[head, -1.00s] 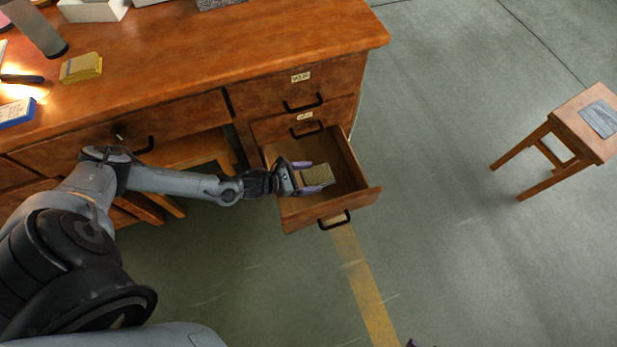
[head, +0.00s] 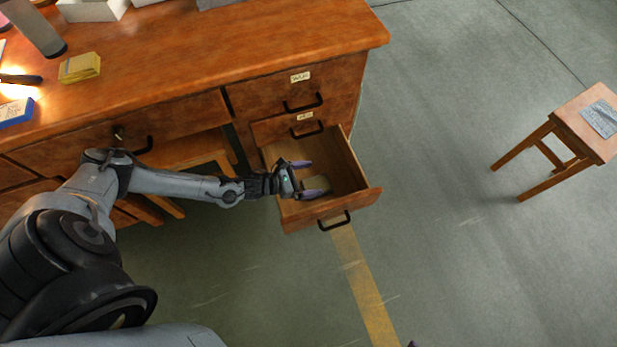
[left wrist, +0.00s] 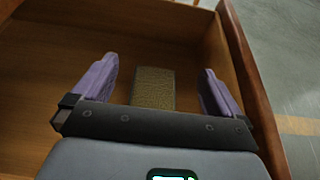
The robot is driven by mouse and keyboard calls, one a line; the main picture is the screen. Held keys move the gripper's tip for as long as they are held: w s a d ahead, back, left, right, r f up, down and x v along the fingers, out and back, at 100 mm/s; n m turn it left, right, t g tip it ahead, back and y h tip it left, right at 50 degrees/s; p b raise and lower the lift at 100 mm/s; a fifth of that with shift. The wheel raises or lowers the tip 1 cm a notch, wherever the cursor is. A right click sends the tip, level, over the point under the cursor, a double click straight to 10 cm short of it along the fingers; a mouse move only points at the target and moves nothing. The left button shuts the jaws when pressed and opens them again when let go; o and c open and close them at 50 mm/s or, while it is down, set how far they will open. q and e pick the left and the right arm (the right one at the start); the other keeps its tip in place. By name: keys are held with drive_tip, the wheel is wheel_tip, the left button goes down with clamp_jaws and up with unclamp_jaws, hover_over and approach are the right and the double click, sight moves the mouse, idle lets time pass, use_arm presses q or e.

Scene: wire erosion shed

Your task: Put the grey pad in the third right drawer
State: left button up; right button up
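The third right drawer (head: 350,200) is pulled out from the desk. The pad (left wrist: 153,88) lies inside it on the drawer floor, looking olive-grey and textured in the left wrist view. In the head view the pad (head: 317,184) shows partly between the fingers. My left gripper (head: 307,179) is over the drawer with its purple fingers spread apart. In the left wrist view the left gripper (left wrist: 160,88) has a finger on each side of the pad, with gaps between. My right gripper is not clearly in view.
The desk (head: 200,50) holds a yellow pad stack (head: 80,67), a blue-and-white box (head: 16,112) and other items. Closed drawers with black handles sit above the open one. A wooden stool (head: 585,120) stands at the right. The floor between is clear.

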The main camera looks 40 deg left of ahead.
use_arm(q)
drive_tip(key=shift+r, duration=0.15)
drive_tip(key=shift+r, duration=0.35)
drive_tip(key=shift+p+v, duration=3.15)
drive_tip(key=shift+v, duration=2.95)
drive_tip(key=shift+d+r, duration=0.1)
drive_tip(key=shift+r, duration=0.05)
